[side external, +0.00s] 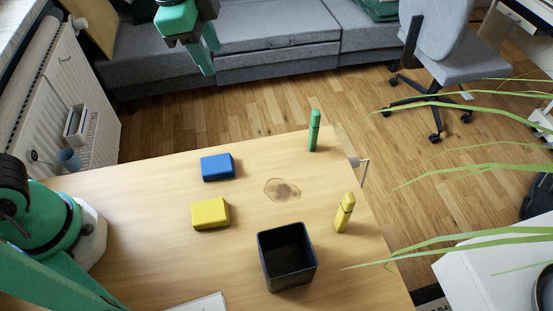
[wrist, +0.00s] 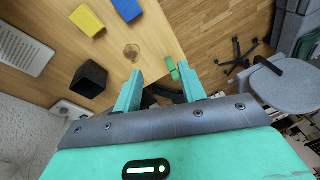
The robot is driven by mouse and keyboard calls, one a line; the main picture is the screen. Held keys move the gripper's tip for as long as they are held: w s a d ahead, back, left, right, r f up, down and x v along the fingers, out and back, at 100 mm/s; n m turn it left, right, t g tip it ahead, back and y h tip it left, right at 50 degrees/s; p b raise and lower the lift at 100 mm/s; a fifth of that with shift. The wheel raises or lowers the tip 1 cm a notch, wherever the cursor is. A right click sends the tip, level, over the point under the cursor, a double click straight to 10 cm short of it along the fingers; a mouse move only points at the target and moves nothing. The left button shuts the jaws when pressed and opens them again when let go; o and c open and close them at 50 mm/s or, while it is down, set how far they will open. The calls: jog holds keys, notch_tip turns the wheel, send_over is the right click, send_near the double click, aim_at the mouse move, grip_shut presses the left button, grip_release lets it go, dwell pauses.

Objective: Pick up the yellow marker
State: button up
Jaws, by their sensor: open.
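The yellow marker (side external: 344,213) stands upright near the right edge of the wooden table (side external: 140,230), to the right of the black cup. I cannot make it out in the wrist view, where my gripper's fingers cover part of the table edge. My gripper (side external: 209,56) is high above the far side of the table in the side view, well away from the marker. Its two teal fingers (wrist: 160,72) are apart with nothing between them.
A green marker (side external: 314,130) stands at the far right; it shows in the wrist view (wrist: 172,67) beyond the fingers. A blue block (side external: 217,167), a yellow block (side external: 210,214), a black open cup (side external: 287,257) and a brown stain (side external: 282,189) are on the table. Plant leaves (side external: 470,240) hang at the right.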

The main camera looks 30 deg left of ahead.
jog(key=w+d+f+m+g, duration=0.1)
jog(key=d+f+m, duration=0.1)
jog(key=d+m, duration=0.35)
jog(key=w+d+f+m+g, duration=0.1)
jog(key=d+f+m, duration=0.15)
jog(key=d, duration=0.65)
jog(key=m+y, duration=0.1)
jog(key=m, duration=0.5)
send_over(351, 197)
jog(key=shift+g, duration=0.4)
notch_tip(351, 197, down, 8)
jog(key=shift+a+f, duration=0.1)
jog(key=shift+f, duration=4.05)
grip_shut()
